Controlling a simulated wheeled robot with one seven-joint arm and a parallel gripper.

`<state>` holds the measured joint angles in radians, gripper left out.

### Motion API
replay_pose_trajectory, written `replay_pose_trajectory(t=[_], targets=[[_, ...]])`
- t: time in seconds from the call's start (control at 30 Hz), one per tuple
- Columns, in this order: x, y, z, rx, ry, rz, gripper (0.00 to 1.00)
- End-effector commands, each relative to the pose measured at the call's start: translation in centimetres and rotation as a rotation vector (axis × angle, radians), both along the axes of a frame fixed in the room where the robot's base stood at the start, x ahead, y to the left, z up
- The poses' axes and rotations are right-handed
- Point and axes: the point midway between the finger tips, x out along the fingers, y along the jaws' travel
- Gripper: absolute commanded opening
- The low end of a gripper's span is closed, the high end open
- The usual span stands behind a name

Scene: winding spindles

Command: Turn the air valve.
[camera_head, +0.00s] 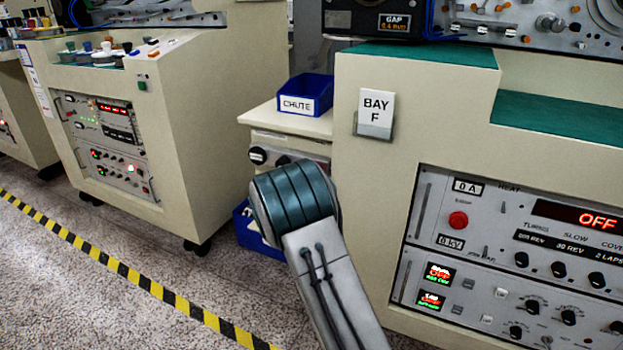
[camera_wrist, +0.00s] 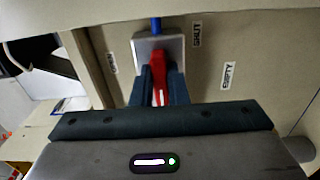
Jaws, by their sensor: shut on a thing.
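The air valve shows in the wrist view as a red lever (camera_wrist: 158,72) in front of a square grey metal plate (camera_wrist: 177,46) on a beige panel, with a blue pipe (camera_wrist: 156,23) above it. My gripper (camera_wrist: 160,88) has its two dark fingers closed on either side of the red lever. The lever runs downward in the wrist picture, and the fingers hide part of it. In the head view my own arm is in front of the machine's near side, and neither the valve nor the fingers can be seen there.
Labels SHUT (camera_wrist: 197,33) and EMPTY (camera_wrist: 228,75) are right of the valve; a small label (camera_wrist: 112,63) at left is hard to read. In the head view, a blue CHUTE bin (camera_head: 305,96) and the BAY F sign (camera_head: 377,108) are near my arm. Floor at left is free.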

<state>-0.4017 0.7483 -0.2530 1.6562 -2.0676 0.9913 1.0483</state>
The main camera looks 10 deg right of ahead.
Motion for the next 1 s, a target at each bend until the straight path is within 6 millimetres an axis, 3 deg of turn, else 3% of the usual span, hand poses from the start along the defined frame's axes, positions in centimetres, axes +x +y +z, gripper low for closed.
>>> replay_pose_trajectory(t=[0.27,0.3,0.37,0.73,1.0], targets=[[0.0,0.3,0.0,0.004,0.000,0.005,0.00],[0.0,0.3,0.0,0.004,0.000,0.005,0.22],[0.0,0.2,0.0,0.004,0.000,0.004,0.35],[-0.4,0.3,0.1,0.002,0.001,0.000,0.35],[-4.5,3.5,0.3,0.001,0.002,0.005,0.35]])
